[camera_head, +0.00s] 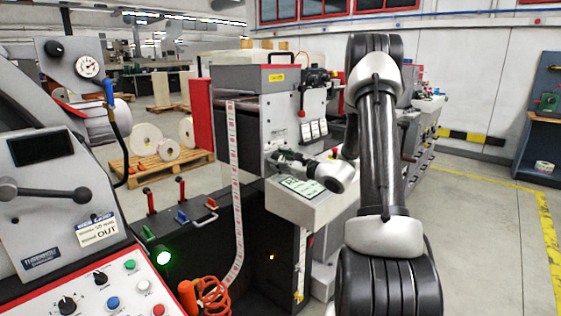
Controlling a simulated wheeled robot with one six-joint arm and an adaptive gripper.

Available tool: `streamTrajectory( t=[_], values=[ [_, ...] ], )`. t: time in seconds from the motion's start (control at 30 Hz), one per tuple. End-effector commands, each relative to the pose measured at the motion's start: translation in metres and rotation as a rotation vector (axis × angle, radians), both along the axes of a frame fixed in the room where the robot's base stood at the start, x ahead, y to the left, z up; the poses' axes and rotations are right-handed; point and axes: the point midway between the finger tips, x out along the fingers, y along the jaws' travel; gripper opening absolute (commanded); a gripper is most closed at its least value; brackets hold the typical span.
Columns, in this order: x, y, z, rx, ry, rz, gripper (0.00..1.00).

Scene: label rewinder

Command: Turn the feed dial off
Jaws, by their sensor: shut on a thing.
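My gripper (283,158) is small and dark in the view, at the end of my arm. It points left at the front face of the grey label machine (252,127), just above a tilted panel with a pale green screen (302,187). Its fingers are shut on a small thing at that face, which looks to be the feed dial. The fingers hide the dial, so its mark and setting cannot be read.
My arm blocks the view right of the machine. A control panel with black knobs (67,305) and coloured buttons stands at the lower left. A printed label web (235,190) hangs left of the machine. Floor at right is clear.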

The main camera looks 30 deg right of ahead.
Motion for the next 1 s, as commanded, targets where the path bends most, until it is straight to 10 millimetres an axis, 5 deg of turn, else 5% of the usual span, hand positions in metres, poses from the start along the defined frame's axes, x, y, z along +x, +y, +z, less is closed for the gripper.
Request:
streamTrajectory(
  t=[0.6,1.0],
  values=[
    [-0.0006,0.0011,-0.0012,-0.419,-0.152,0.001,0.21],
    [-0.0008,0.0013,-0.0017,-0.516,-0.186,0.001,0.21]
  ],
)
